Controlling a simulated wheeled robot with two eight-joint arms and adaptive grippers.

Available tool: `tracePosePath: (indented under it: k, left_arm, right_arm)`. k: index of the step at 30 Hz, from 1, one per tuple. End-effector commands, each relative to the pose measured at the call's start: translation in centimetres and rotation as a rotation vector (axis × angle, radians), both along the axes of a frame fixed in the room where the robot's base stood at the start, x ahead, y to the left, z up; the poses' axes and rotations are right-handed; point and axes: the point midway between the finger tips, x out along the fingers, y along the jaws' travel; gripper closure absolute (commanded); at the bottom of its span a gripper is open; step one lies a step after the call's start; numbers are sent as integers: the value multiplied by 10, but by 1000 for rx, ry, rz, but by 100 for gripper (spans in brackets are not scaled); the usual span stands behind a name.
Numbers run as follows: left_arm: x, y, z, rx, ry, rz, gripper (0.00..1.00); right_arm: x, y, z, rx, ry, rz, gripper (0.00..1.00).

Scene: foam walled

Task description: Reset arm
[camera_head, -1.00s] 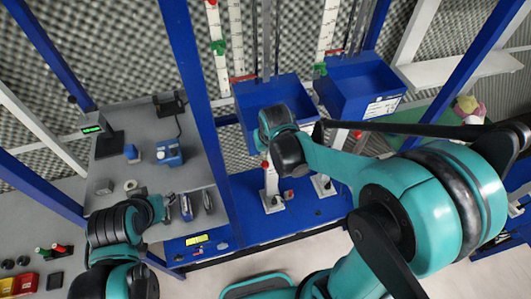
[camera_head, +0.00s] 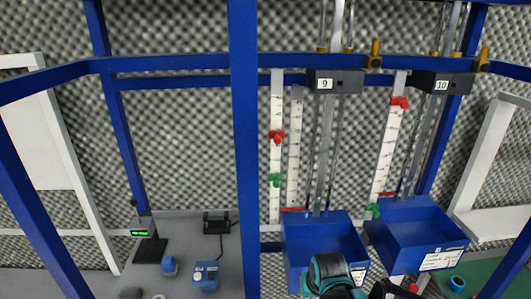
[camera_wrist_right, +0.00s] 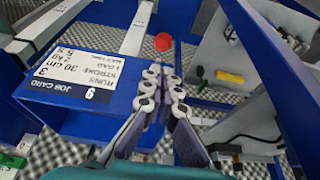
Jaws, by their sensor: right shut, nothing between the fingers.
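In the right wrist view my right gripper (camera_wrist_right: 163,75) is shut, its fingers close together with nothing between them. It shows in front of a blue bin (camera_wrist_right: 75,100) that has a white job card (camera_wrist_right: 70,70) marked 9; I cannot tell the gap between them. In the head view part of my right arm (camera_head: 332,270) shows at the bottom edge, in front of the left blue bin (camera_head: 300,235). The right gripper's fingers cannot be made out there. My left arm and gripper are out of view.
A second blue bin (camera_head: 425,232) stands to the right. Blue posts and beams (camera_head: 243,150) frame the station, with white scales (camera_head: 294,150) behind. A grey bench (camera_head: 185,240) at left holds a small green-lit display (camera_head: 140,232) and a blue device (camera_head: 205,275). A red knob (camera_wrist_right: 163,42) lies beyond the fingertips.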

Motion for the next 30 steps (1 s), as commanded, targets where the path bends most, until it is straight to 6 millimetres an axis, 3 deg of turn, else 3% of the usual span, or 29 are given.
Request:
tracePosePath:
  k: [1, 3, 11, 18, 24, 30]
  left_arm:
    - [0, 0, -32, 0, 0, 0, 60]
    - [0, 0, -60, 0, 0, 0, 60]
    - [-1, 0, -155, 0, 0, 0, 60]
    - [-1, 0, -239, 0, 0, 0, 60]
    - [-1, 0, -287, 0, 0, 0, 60]
    - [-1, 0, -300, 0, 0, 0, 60]
  right_arm:
    - [-9, -3, -24, 1, -12, -3, 100]
    - [-19, -7, -40, 3, -33, -5, 100]
    - [-62, -20, -103, 7, -116, -16, 100]
    - [-102, -31, -172, 6, -191, -26, 100]
    - [-124, -36, -217, 4, -240, -33, 100]
    - [-132, -38, -230, 4, -258, -34, 100]
